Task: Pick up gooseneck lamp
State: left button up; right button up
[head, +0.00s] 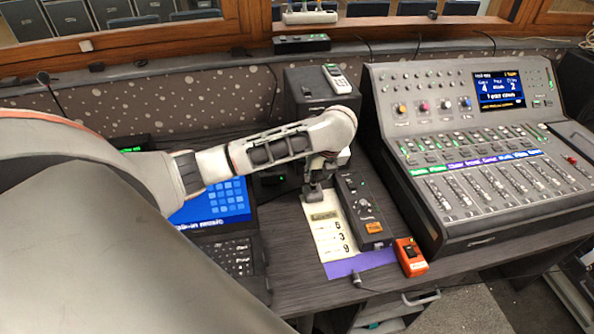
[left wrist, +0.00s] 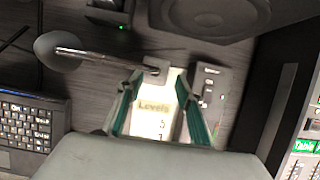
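The gooseneck lamp (left wrist: 85,53) shows in the left wrist view, with a round dark head at left, a shiny neck and a small base end near the top of the fingers. In the head view I cannot make it out; my arm covers that area. My left gripper (left wrist: 158,92) is open, its two green-padded fingers spread apart with the lamp's base end just beyond and between their tips. I cannot tell whether they touch it. In the head view the left gripper (head: 314,188) points down at the desk beside a paper sheet. My right gripper is in neither view.
A "Levels" sheet (head: 328,235) lies on the desk next to a small black control box (head: 362,205). A large mixing console (head: 480,150) stands at right, a laptop (head: 235,255) at left, a speaker (head: 300,90) behind, and an orange box (head: 411,257) near the front edge.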

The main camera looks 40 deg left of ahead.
aim_at(314, 178)
pick_arm(q)
jog(key=x, duration=0.5)
jog(key=shift+s+a, duration=0.2)
jog(key=shift+a, duration=0.1)
grip_shut()
